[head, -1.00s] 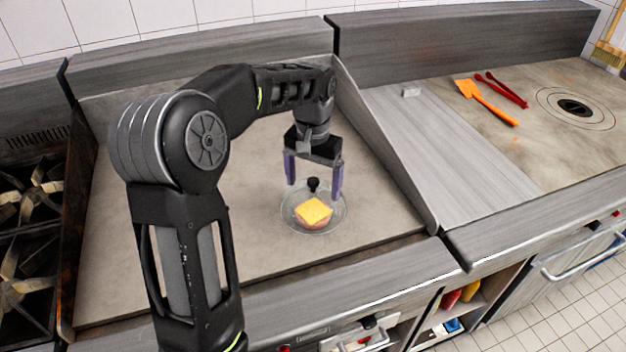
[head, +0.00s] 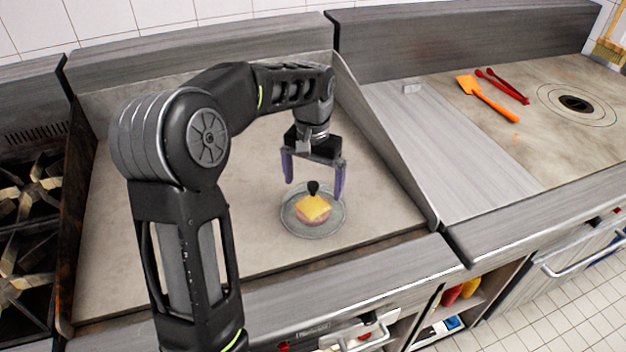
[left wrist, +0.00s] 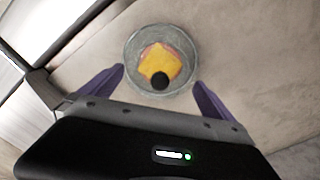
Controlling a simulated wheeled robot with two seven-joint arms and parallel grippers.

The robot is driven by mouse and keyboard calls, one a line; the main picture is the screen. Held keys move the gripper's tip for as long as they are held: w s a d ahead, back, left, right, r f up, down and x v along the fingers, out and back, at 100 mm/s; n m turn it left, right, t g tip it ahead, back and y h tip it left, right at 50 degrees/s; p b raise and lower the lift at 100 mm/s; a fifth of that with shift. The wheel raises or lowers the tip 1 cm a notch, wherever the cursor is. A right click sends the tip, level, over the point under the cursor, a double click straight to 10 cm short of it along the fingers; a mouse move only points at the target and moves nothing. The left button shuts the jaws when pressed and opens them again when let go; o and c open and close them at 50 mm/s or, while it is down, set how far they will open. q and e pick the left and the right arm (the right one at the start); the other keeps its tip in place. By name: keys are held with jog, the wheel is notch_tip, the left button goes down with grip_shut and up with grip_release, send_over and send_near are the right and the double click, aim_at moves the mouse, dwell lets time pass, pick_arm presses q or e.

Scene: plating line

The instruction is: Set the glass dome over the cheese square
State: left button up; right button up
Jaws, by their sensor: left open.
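The glass dome (head: 289,213) rests on the griddle plate and is see-through, with a black knob (head: 313,187) on top. The yellow cheese square (head: 312,208) lies on a pinkish round piece and shows through the glass, inside the dome's rim. In the left wrist view the dome (left wrist: 133,68) surrounds the cheese (left wrist: 160,60), with the knob (left wrist: 160,81) in front of it. My left gripper (head: 314,190) is open above the dome, its purple fingers apart on either side of the knob and not touching it. My right gripper is not in view.
The griddle (head: 180,240) around the dome is bare, with raised metal walls at its sides and back. An orange spatula (head: 488,99) and red tongs (head: 502,87) lie on the right-hand surface. Burners (head: 28,190) stand at far left.

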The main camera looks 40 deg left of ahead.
pick_arm(q)
jog(key=shift+r, duration=0.1)
jog(key=shift+r+p, duration=0.6)
jog(key=shift+r, duration=0.15)
jog(key=shift+r+b, duration=0.3)
jog(key=shift+r, duration=0.05)
notch_tip(320, 180, up, 6)
jog(key=shift+f, duration=0.2)
jog(key=shift+r+p, duration=2.1)
jog(key=shift+r, duration=0.55)
